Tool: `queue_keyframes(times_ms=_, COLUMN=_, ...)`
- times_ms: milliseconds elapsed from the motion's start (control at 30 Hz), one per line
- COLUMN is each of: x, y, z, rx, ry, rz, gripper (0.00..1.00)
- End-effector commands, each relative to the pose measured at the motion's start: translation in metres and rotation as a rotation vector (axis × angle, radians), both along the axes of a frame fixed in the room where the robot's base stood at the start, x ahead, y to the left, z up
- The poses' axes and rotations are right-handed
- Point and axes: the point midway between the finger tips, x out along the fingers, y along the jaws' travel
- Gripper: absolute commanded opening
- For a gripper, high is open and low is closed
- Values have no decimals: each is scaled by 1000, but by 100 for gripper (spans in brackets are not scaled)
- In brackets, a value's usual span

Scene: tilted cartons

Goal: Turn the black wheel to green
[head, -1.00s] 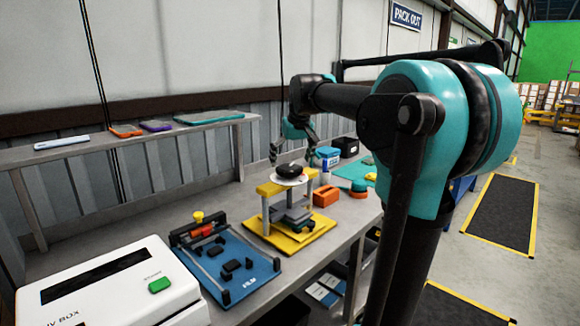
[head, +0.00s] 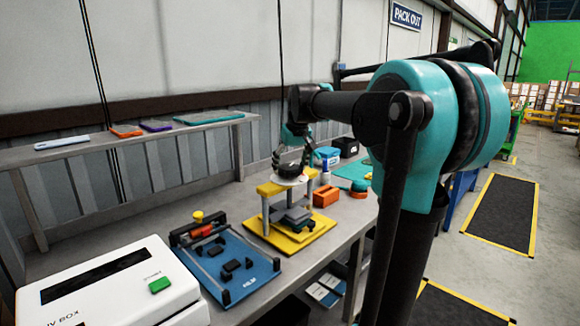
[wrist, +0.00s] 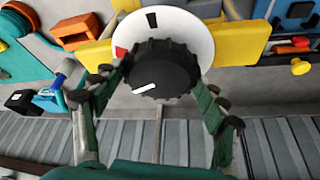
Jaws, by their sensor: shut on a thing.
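The black wheel (wrist: 162,70) is a ribbed knob with a white pointer line, on a round white dial (wrist: 188,38). The pointer is on the wheel's lower left in the wrist view. The dial shows a red mark (wrist: 120,52) at left and a black mark (wrist: 151,20) at top; no green mark shows. The dial sits on a yellow crossbar (wrist: 240,42). My gripper (wrist: 160,75) is shut on the wheel, one finger on each side. In the head view the wheel (head: 290,169) shows between the fingers, on the yellow stand.
A blue fixture board (head: 232,270) and a white box (head: 115,287) with a green button stand left of the stand. An orange block (head: 325,196) and a blue-and-white container (head: 328,155) are close on its right. A shelf (head: 150,128) runs behind.

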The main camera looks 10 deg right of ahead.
Motion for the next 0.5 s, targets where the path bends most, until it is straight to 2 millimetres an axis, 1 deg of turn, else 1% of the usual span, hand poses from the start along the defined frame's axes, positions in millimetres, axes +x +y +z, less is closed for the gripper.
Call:
queue_keyframes(times_ms=233, x=0, y=1, z=0, rx=0, ry=1, rz=-64, gripper=44)
queue_keyframes(times_ms=467, x=0, y=0, z=0, rx=0, ry=0, rz=-69, gripper=44)
queue_keyframes(times_ms=500, x=0, y=0, z=0, rx=0, ry=0, rz=-69, gripper=75)
